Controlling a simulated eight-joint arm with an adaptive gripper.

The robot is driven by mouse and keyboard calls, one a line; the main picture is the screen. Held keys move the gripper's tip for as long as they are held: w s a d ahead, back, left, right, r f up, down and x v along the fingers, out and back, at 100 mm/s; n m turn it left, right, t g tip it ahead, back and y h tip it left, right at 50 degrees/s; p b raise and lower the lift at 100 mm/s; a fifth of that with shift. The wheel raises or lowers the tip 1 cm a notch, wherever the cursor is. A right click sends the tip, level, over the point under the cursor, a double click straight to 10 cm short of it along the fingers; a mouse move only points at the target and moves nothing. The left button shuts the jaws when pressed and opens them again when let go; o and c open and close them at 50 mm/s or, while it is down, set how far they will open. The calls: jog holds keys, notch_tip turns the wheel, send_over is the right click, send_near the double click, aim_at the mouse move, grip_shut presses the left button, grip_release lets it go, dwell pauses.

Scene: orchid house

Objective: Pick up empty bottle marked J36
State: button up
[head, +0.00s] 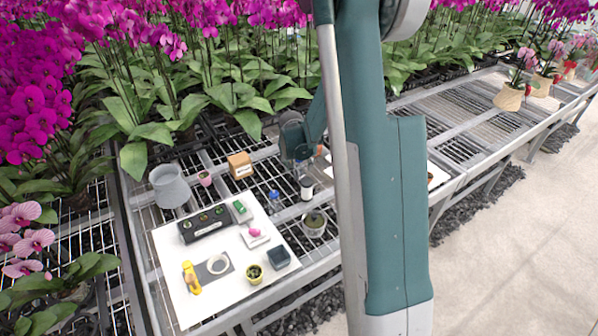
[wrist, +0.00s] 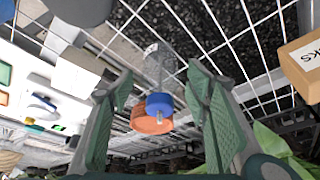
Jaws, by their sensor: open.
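In the wrist view a clear, see-through bottle (wrist: 158,68) with a blue cap (wrist: 159,103) shows between the two fingers of my gripper (wrist: 160,74). The fingers are spread apart, with a gap on each side of the bottle. I cannot read any J36 mark. In the head view a blue-capped bottle (head: 274,198) and a bottle with a white label (head: 307,188) stand on the wire bench. My gripper's housing (head: 295,138) is above and behind them, its fingers mostly hidden. I cannot tell which of these bottles the wrist view shows.
An orange round object (wrist: 150,121) is close by the blue cap. A cardboard box (wrist: 304,65) is at right; a box (head: 240,165) also shows in the head view.

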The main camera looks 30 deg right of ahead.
jog(key=shift+w+d+f, duration=0.15)
jog(key=shift+f, duration=0.4)
jog(key=c, duration=0.9)
